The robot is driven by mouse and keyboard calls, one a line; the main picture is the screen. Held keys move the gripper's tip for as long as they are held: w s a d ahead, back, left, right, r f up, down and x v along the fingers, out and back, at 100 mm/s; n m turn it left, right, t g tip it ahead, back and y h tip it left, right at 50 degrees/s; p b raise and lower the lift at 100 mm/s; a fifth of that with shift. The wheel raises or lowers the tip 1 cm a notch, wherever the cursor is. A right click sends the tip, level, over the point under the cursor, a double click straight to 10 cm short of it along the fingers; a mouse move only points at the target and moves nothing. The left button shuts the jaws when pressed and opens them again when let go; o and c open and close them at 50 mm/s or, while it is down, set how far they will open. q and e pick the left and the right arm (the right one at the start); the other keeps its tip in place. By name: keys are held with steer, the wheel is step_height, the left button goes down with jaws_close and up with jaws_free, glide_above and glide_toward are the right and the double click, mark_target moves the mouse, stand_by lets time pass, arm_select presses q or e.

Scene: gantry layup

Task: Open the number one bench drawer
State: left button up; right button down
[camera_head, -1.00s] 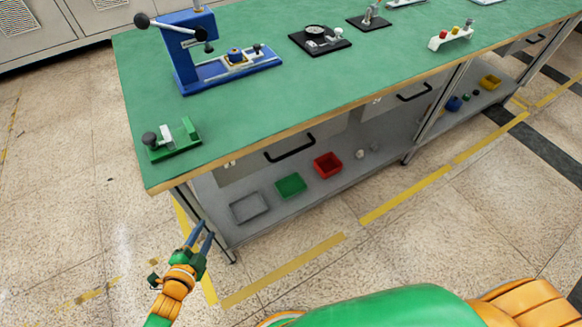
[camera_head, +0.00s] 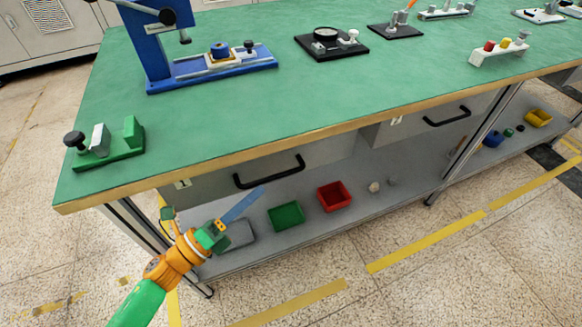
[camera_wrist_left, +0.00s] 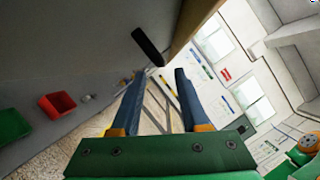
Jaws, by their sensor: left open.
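The number one drawer (camera_head: 215,184) is a grey front under the left end of the green bench top, with a "1" label (camera_head: 182,184) at its left. It looks flush and shut. Its black bar handle (camera_head: 271,173) also shows in the left wrist view (camera_wrist_left: 148,46). My left gripper (camera_head: 258,193) is open and empty, its blue fingers pointing at the drawer from just below the handle. In the left wrist view the handle stands near and beyond the fingertips (camera_wrist_left: 161,69), apart from them. My right gripper is out of view.
The bench top (camera_head: 300,95) carries a blue press (camera_head: 215,70), a green clamp fixture (camera_head: 108,150) and other fixtures. A second drawer handle (camera_head: 447,116) is to the right. The shelf below holds green (camera_head: 286,215), red (camera_head: 334,196) and grey bins (camera_head: 238,235). Floor in front is clear.

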mark_target(273, 176)
arm_select(q)
steer(key=x, duration=0.5)
steer(key=shift+w+d+r, duration=0.2)
steer(key=shift+d, duration=0.05)
steer(key=shift+w+d, duration=0.2)
steer(key=shift+d, duration=0.05)
jaws_close()
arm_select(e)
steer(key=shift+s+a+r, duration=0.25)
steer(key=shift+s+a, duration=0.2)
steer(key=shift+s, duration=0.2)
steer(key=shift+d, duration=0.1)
